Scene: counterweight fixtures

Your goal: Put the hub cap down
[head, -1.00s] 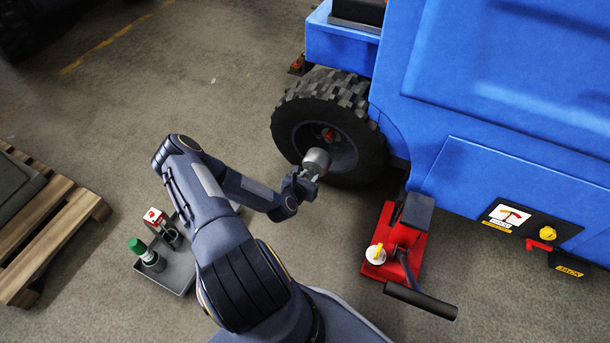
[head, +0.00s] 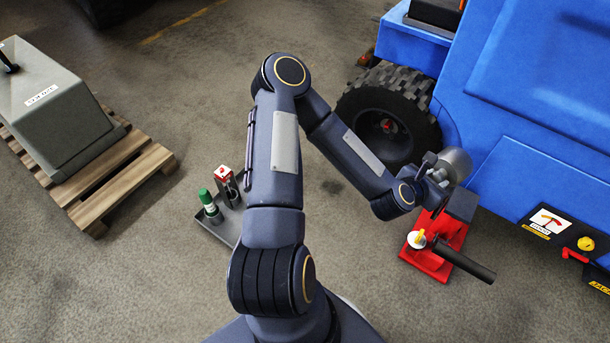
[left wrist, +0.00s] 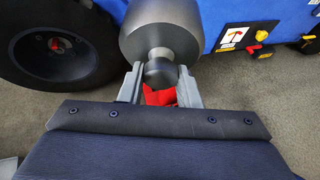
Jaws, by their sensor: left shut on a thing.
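The grey metal hub cap (head: 457,163) is held in the air by my left gripper (head: 437,177), in front of the blue vehicle and above the red jack. In the left wrist view the hub cap (left wrist: 160,35) is a rounded grey body with a short knob, and the two fingers of my left gripper (left wrist: 160,85) are shut on that knob. The wheel (head: 388,120) is to the left of the hub cap, with a red spot at its bare hub. My right gripper is in neither view.
The red jack (head: 432,250) with a black handle stands on the floor below the hub cap. A grey tray (head: 217,229) holds a green-capped bottle (head: 209,205) and a red-and-white item (head: 226,180). A wooden pallet (head: 125,180) bears a grey block (head: 55,105). Open floor lies between tray and wheel.

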